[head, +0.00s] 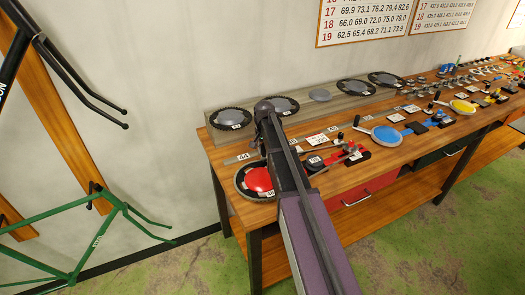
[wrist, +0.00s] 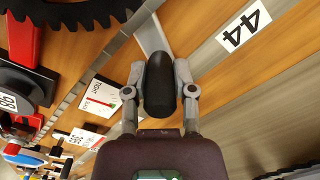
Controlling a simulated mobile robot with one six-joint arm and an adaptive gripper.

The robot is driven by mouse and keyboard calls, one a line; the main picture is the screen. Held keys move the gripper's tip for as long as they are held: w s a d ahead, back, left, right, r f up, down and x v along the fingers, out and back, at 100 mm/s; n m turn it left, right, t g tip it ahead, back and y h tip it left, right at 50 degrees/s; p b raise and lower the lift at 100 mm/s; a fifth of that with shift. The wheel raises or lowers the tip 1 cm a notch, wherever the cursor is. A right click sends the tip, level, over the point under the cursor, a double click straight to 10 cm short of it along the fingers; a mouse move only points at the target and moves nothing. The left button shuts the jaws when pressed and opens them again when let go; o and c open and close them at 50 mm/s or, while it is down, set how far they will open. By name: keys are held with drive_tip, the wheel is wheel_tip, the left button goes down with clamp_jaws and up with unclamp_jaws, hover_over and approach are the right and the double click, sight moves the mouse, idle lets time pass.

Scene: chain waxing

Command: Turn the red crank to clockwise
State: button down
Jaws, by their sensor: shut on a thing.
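The red crank's round red disc (head: 258,179) sits in a dark toothed ring at the near left end of the bench in the head view. In the wrist view a black handle (wrist: 159,90) stands on a pale metal crank arm (wrist: 153,33), with dark ring teeth (wrist: 75,10) at the upper left. My gripper (wrist: 160,68) is shut on the black handle, one finger on each side. In the head view my arm hides the gripper and the handle, and covers part of the red disc's right side.
The label 44 (wrist: 243,27) lies beside the handle. A red and black fixture (head: 352,157) and a blue disc (head: 386,135) lie to the right on the bench. Bare wood shows along the front edge.

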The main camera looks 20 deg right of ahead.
drive_tip(key=shift+c, duration=2.2)
unclamp_jaws()
